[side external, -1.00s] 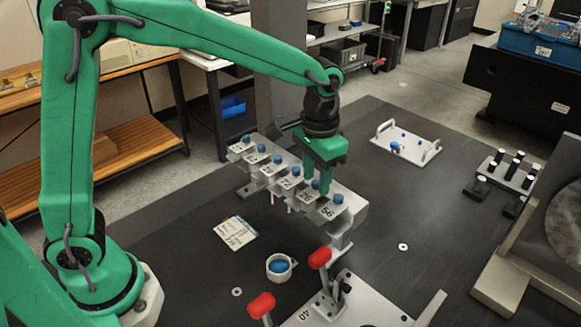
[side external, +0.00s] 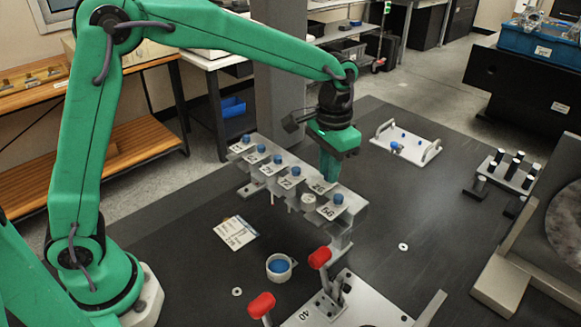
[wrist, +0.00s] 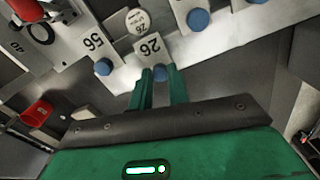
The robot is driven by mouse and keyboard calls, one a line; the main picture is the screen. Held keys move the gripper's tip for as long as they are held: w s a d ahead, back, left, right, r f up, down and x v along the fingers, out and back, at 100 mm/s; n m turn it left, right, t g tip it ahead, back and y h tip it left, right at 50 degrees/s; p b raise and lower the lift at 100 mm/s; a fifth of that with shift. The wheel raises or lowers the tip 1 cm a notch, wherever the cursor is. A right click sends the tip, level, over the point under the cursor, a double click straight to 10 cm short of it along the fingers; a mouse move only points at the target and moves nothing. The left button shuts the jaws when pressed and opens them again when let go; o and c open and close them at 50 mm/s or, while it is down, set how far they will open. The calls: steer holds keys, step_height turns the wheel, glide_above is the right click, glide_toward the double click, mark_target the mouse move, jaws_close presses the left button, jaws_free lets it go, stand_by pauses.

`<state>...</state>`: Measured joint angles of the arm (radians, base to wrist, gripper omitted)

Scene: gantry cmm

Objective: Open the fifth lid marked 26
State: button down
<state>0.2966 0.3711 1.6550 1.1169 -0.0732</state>
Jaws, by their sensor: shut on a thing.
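The fifth lid marked 26 (side external: 320,187) is a grey plate in the row of lids on a raised grey rack (side external: 345,222). In the wrist view the lid (wrist: 150,47) lies in front of my fingers, its blue knob (wrist: 160,73) between the fingertips. My gripper (side external: 328,174) is shut on that knob; in the side view the fingers hide it. The lid sits to the back of a pale round disc (side external: 308,200), which is uncovered. The disc (wrist: 138,20) also carries 26 in the wrist view.
The lid marked 56 (side external: 331,211) and the one marked 72 (side external: 288,183) flank it, with blue knobs. Red-handled clamps (side external: 320,258), a white cup with blue inside (side external: 279,267) and a card (side external: 235,232) lie in front. A white tray (side external: 405,149) stands behind on open bench.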

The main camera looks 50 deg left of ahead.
steer(key=shift+w, duration=0.35)
steer(key=c, duration=1.3)
jaws_free()
steer(key=shift+r, duration=0.2)
steer(key=shift+r, duration=3.75)
